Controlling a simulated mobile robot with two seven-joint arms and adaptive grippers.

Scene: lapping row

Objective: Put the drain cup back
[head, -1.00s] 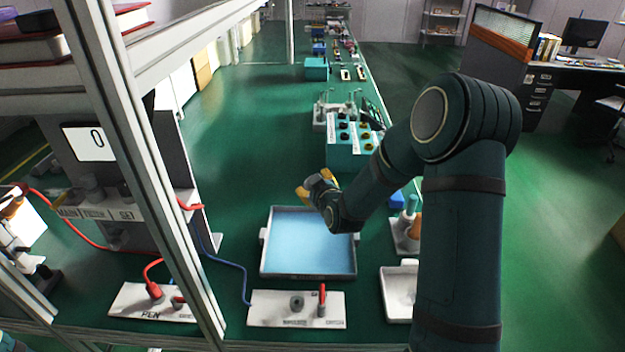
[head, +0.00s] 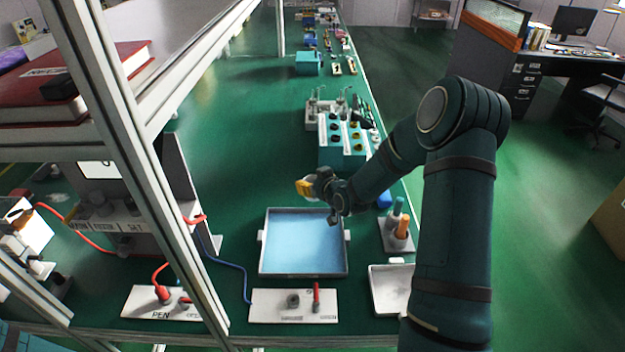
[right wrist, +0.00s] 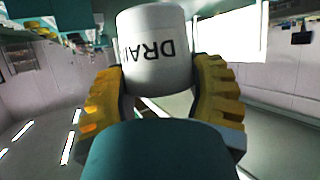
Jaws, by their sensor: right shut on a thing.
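The drain cup (right wrist: 157,50) is a white cylinder with dark DRAIN lettering that reads upside down in the right wrist view. My right gripper (right wrist: 160,85) is shut on it, with a yellow ribbed finger on each side. In the head view my right gripper (head: 306,188) is above the far edge of a blue-filled tray (head: 262,262). There the cup is mostly hidden by the fingers. My left gripper is not in view.
A white board with a knob and red plug (head: 265,312) lies in front of the tray. A small white tray (head: 378,290) and a holder with orange and green handles (head: 392,245) stand right. A teal switch box (head: 340,160) is behind. A shelf post (head: 150,190) stands left.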

